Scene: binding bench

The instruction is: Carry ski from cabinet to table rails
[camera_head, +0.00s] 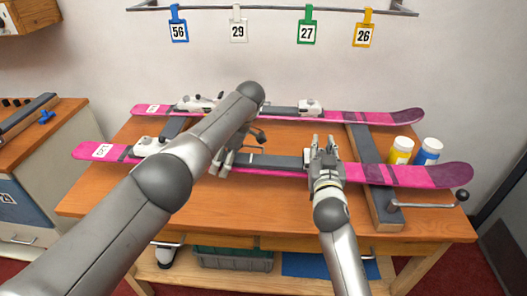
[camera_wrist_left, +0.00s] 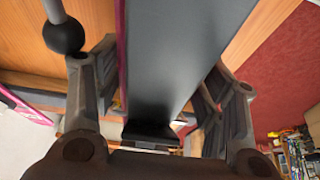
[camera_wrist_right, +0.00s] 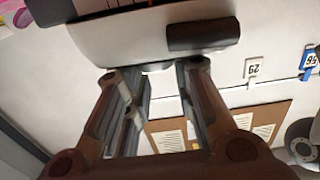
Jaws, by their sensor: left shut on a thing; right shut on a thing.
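The near pink ski (camera_head: 420,175) lies level across the front of the bench, over both dark rails; I cannot tell whether it rests on them or is just above. My left gripper (camera_head: 222,162) is shut on its middle, partly hidden by my arm; the ski's dark plate (camera_wrist_left: 165,60) fills the gap between the fingers in the left wrist view. My right gripper (camera_head: 322,150) is shut on it by the binding right of the middle; a white binding part (camera_wrist_right: 140,35) shows beyond the fingers. The right rail (camera_head: 357,140) and left rail (camera_head: 173,127) run front to back.
A second pink ski (camera_head: 370,118) lies across the rails behind. Yellow (camera_head: 400,150) and blue (camera_head: 429,152) bottles stand at the right, close behind the near ski. A crank handle (camera_head: 425,205) sticks out at the front right. The cabinet (camera_head: 40,185) stands left; numbered tags hang above.

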